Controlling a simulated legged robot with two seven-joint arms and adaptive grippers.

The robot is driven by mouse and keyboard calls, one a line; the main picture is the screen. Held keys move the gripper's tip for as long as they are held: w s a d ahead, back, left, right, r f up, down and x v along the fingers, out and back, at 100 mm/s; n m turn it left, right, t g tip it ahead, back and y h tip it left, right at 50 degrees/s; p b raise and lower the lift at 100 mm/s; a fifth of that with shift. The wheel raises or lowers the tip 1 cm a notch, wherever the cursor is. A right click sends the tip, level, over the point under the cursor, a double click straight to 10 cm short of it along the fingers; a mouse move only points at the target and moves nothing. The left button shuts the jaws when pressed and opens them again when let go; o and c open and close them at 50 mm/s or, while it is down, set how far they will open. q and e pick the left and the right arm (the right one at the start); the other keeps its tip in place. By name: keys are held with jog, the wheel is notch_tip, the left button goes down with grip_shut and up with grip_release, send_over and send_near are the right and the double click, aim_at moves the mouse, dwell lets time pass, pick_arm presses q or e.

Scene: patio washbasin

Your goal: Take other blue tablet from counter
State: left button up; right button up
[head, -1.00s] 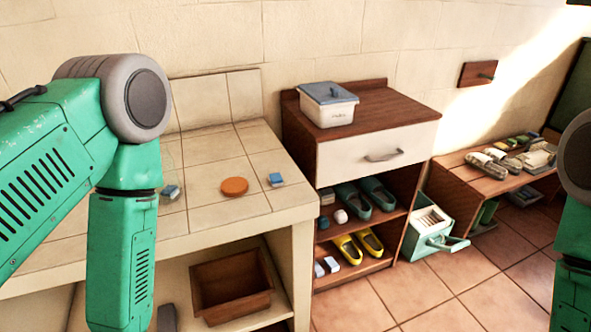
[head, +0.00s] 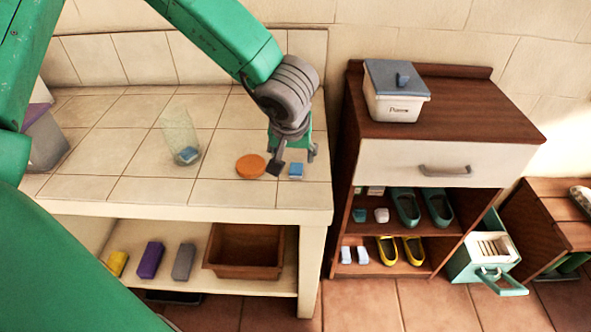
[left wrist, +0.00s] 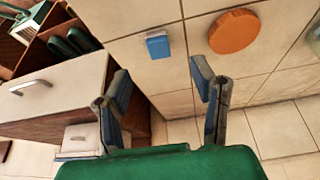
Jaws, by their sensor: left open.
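A blue tablet (head: 296,170) lies on the tiled counter (head: 110,188) near its right front edge, and it also shows in the left wrist view (left wrist: 158,45). Another blue tablet (head: 188,155) sits in a clear glass (head: 180,132) further left. My left gripper (head: 292,164) is open above the counter, its fingers close around the sides of the free tablet in the head view. In the left wrist view the fingers (left wrist: 160,82) are apart and empty, with the tablet beyond them. My right gripper is not in view.
An orange disc (head: 251,166) lies just left of the left gripper. A brown cabinet (head: 470,105) with a lidded white box (head: 395,105) stands to the right. A brown bin (head: 245,272) and several coloured blocks rest on the shelf below the counter.

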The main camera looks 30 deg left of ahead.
aim_at(297, 171)
pick_arm(q)
jog(key=f, duration=0.1)
jog(key=w+f, duration=0.1)
jog(key=shift+d+f, duration=0.3)
jog(key=shift+d, duration=0.05)
jog(key=shift+w+d+f+b, duration=0.1)
jog(key=shift+w+f+b, duration=0.1)
jog(key=shift+f+b, duration=0.15)
jog(key=a+f, duration=0.1)
jog(key=w+a+f, duration=0.1)
jog(key=f, duration=0.3)
jog(key=shift+w+a+b, duration=0.4)
jog(key=shift+s+d+r, duration=0.1)
jog(key=shift+d, duration=0.35)
jog(key=shift+c, duration=1.2)
jog(key=shift+d+r, duration=0.1)
jog(key=shift+d, duration=0.1)
jog(key=c, duration=0.8)
jog(key=shift+a, duration=0.1)
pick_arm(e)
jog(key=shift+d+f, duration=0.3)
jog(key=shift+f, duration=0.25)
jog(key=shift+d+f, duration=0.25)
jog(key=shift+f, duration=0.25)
